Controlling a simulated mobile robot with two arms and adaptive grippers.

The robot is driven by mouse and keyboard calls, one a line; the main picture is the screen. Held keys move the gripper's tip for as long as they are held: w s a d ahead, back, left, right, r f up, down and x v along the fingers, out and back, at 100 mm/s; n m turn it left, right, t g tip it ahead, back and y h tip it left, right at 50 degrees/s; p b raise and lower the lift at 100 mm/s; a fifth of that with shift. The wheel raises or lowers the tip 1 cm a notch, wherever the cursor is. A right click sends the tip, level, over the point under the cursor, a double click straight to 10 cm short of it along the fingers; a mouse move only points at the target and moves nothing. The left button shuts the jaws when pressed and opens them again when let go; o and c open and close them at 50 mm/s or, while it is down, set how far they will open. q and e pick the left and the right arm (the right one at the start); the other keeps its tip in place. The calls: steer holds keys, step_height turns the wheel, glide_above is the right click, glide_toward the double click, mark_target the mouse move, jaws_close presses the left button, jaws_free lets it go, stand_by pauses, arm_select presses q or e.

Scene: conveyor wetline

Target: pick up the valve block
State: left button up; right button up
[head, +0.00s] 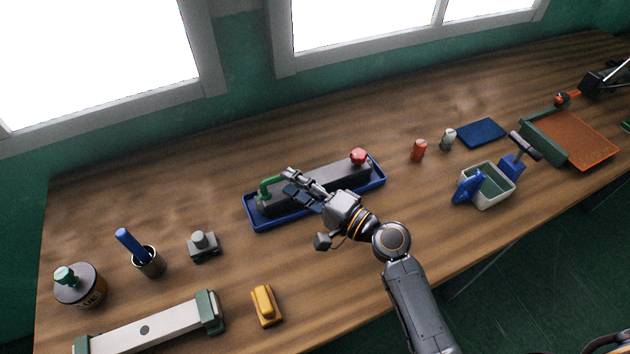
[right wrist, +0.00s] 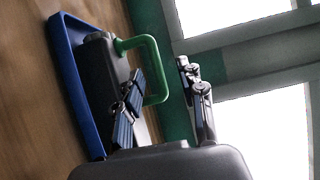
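The valve block (head: 325,182) is a long grey block with a green handle (head: 268,187) on its left end and a red knob (head: 358,156) on its right end. It lies in a shallow blue tray (head: 257,224). My right gripper (head: 291,182) is above the block, close to the green handle. In the right wrist view its fingers (right wrist: 163,95) are spread apart, with the handle (right wrist: 155,70) showing between and beyond them. I cannot tell whether a finger touches the handle. My arm hides part of the block and tray. My left gripper is not in view.
Left of the tray are a grey button-like piece (head: 203,245), a cup with a blue tool (head: 148,262), a glue bottle (head: 78,287) and a yellow piece (head: 266,305). To the right stand small jars (head: 419,150) and a pale bin (head: 490,190). The windows are behind.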

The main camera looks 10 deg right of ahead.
mark_target(279, 176)
steer(key=x, duration=0.3)
steer(key=p+x, duration=0.1)
steer(key=shift+w+a+f, duration=0.2)
steer(key=shift+a+f, duration=0.05)
steer(key=shift+f, duration=0.05)
steer(key=shift+d, duration=0.1)
steer(key=shift+c, duration=0.4)
jaws_close()
steer(key=shift+r, duration=0.1)
